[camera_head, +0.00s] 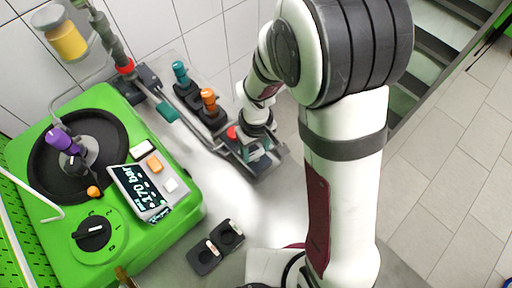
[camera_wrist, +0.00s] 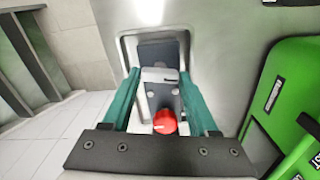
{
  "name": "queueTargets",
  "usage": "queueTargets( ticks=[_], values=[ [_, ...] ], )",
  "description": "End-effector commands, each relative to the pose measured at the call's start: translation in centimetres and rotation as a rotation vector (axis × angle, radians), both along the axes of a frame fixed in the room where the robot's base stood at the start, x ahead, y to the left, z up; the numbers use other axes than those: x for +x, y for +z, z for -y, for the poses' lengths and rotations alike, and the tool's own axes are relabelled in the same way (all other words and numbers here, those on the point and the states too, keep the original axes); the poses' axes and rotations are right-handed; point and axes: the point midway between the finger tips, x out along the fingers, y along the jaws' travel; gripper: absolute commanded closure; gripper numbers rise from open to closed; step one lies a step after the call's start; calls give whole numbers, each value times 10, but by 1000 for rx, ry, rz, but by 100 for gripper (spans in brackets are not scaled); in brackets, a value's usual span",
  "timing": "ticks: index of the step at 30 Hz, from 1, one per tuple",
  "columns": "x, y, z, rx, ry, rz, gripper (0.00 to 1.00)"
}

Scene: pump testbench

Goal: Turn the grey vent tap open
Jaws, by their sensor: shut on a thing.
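The grey vent tap (camera_wrist: 160,76) is a pale grey piece between the two teal fingers in the wrist view. My gripper (camera_wrist: 159,80) is shut on it, one finger on each side. In the head view my gripper (camera_head: 260,150) is at the right end of the row of taps, and my wrist hides most of the grey tap there. A red round knob (camera_wrist: 165,121) sits just below the tap in the wrist view; its red also shows at the left of my gripper in the head view (camera_head: 232,132). The handle's exact angle cannot be told.
A teal tap (camera_head: 180,72) and an orange tap (camera_head: 208,98) stand left of my gripper on the same rail. The green pump unit (camera_head: 165,236) with a display reading 170 bar (camera_head: 143,189) fills the left.

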Motion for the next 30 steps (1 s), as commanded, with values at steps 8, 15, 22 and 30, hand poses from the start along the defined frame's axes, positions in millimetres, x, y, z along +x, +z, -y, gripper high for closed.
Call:
queueTargets(
  ticks=[8,15,22,30],
  values=[
    [-1,0,0,0,141,-2,96],
    [-1,0,0,-1,200,-3,96],
    [-1,0,0,-1,215,-3,96],
    [-1,0,0,-1,215,-3,96]
  ],
)
